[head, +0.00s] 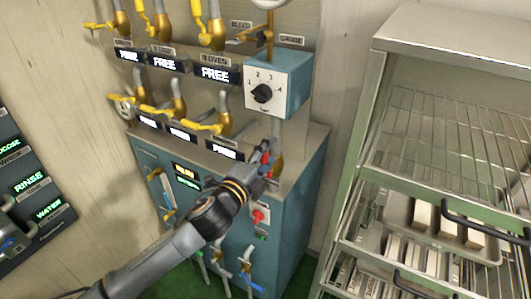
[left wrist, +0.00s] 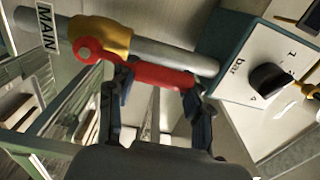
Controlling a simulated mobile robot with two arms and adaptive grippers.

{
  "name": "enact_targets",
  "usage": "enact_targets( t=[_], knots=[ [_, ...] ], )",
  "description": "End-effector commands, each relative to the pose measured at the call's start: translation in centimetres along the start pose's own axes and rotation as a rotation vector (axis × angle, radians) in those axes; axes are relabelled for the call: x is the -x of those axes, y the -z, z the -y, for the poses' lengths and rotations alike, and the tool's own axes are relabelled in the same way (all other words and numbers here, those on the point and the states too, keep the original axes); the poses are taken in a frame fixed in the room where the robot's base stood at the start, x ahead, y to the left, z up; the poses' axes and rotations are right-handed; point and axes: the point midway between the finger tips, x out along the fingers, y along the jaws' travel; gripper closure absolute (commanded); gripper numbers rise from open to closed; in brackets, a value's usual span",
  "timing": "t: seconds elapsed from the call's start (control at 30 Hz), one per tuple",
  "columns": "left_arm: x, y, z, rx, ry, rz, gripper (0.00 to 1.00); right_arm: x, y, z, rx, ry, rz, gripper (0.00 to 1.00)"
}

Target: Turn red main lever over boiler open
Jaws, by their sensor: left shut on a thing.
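The red main lever (left wrist: 150,72) shows in the left wrist view, on a brass valve body (left wrist: 104,37) on a grey pipe with a "MAIN" label (left wrist: 46,28). The lever lies roughly along the pipe in that view. My left gripper (left wrist: 155,100) is at the lever, with one dark finger on each side of the picture and the red bar across them. In the head view my left gripper (head: 266,160) is at the pipe above the top of the blue boiler cabinet (head: 300,195) and hides most of the lever. My right gripper is not in view.
A blue dial box (head: 280,85) with a black knob sits above the lever. Yellow-handled valves (head: 215,125) and "FREE" displays line the wall on the left. A red switch (head: 260,216) is on the cabinet front. A metal rack (head: 400,130) with trays stands at right.

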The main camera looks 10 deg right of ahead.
Motion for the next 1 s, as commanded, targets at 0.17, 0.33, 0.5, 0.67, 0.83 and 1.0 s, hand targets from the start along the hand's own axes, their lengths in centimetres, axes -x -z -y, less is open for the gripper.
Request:
enact_targets(
  t=[0.17, 0.33, 0.5, 0.67, 0.83, 1.0],
  knots=[
    [0.0, 0.0, 0.1, -0.009, 0.002, 0.000, 1.00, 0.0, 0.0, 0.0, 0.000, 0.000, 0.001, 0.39],
    [0.0, 0.0, 0.1, -0.010, 0.002, -0.001, 0.46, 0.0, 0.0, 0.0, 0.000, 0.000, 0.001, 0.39],
    [0.0, 0.0, 0.0, -0.007, 0.001, -0.001, 0.26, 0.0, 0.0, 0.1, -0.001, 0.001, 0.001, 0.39],
    [0.0, 0.0, 0.0, -0.006, 0.000, 0.000, 0.26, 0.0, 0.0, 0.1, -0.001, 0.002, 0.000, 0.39],
    [0.5, 0.0, -0.1, -0.005, -0.001, 0.000, 0.26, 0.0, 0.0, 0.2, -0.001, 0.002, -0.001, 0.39],
    [2.9, 0.0, -0.1, -0.005, -0.001, -0.001, 0.26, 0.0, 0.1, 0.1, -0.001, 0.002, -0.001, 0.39]
  ],
)
